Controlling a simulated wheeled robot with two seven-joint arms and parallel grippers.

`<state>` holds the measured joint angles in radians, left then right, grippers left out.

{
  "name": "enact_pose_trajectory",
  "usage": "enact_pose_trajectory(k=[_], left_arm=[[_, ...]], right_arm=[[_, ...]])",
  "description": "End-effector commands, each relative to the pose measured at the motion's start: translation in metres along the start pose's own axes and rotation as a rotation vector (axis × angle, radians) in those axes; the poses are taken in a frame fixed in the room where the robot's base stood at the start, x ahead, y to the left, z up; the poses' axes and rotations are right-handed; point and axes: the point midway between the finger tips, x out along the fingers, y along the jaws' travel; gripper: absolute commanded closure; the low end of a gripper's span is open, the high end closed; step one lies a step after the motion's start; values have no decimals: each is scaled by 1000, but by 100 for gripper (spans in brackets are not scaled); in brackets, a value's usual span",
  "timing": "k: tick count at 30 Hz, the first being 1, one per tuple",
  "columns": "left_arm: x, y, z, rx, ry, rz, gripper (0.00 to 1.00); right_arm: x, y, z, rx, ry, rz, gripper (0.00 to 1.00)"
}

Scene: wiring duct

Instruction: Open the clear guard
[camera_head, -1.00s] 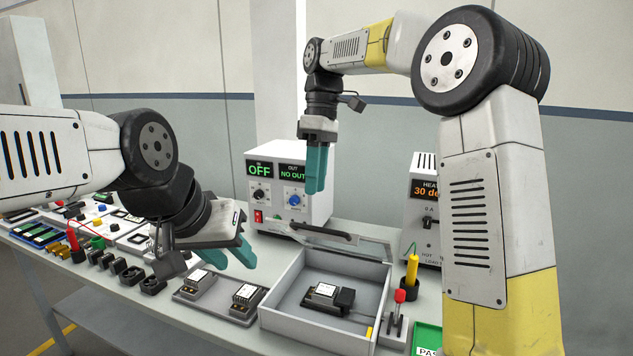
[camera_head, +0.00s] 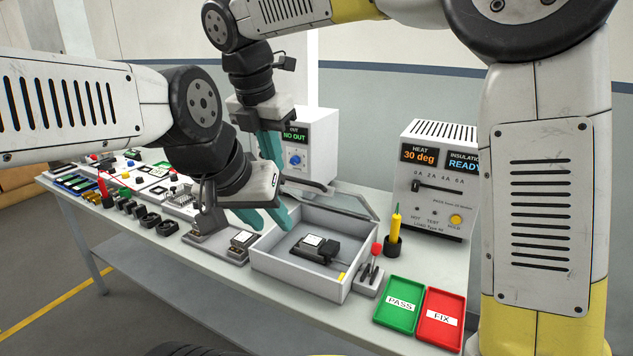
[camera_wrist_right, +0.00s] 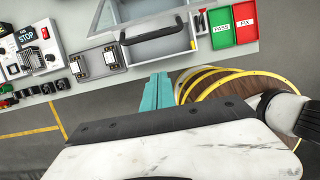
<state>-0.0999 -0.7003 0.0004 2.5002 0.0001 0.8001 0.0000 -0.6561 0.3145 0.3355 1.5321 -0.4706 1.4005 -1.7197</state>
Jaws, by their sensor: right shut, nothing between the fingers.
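The clear guard (camera_head: 338,198) is a see-through panel with a grey frame at the back of an open-topped grey box (camera_head: 298,280). It appears raised and tilted; its exact angle is hard to judge. Its dark handle shows in the right wrist view (camera_wrist_right: 155,31). A dark device with a white label (camera_head: 314,246) sits in the box. My left gripper (camera_head: 268,216), with teal fingers apart and empty, is by the box's back left corner. My right gripper (camera_head: 273,148) has its teal fingers together, above and behind the box. The fingers also show shut in the wrist view (camera_wrist_right: 157,92).
An instrument with a heat display (camera_head: 436,180) stands right of the box. Green PASS (camera_head: 398,318) and red FIX (camera_head: 440,330) trays lie front right. A screwdriver holder (camera_head: 393,246) is beside the box. Several connectors and parts crowd the left.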

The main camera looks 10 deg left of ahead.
Motion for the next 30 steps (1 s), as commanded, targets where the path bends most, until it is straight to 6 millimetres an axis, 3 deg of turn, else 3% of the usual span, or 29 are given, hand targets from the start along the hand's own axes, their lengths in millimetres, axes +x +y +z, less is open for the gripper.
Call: enact_pose_trajectory(k=[5, 18, 24, 30], left_arm=[[0, 0, 0, 0, 0, 0, 64], [0, 0, 0, 0, 0, 0, 64], [0, 0, 0, 0, 0, 0, 64], [0, 0, 0, 0, 0, 0, 64]], right_arm=[[15, 0, -1, -20, -5, -1, 100], [102, 0, 1, -15, -3, 0, 100], [89, 2, 29, -13, -4, 3, 100], [86, 1, 37, -14, -4, 2, 100]])
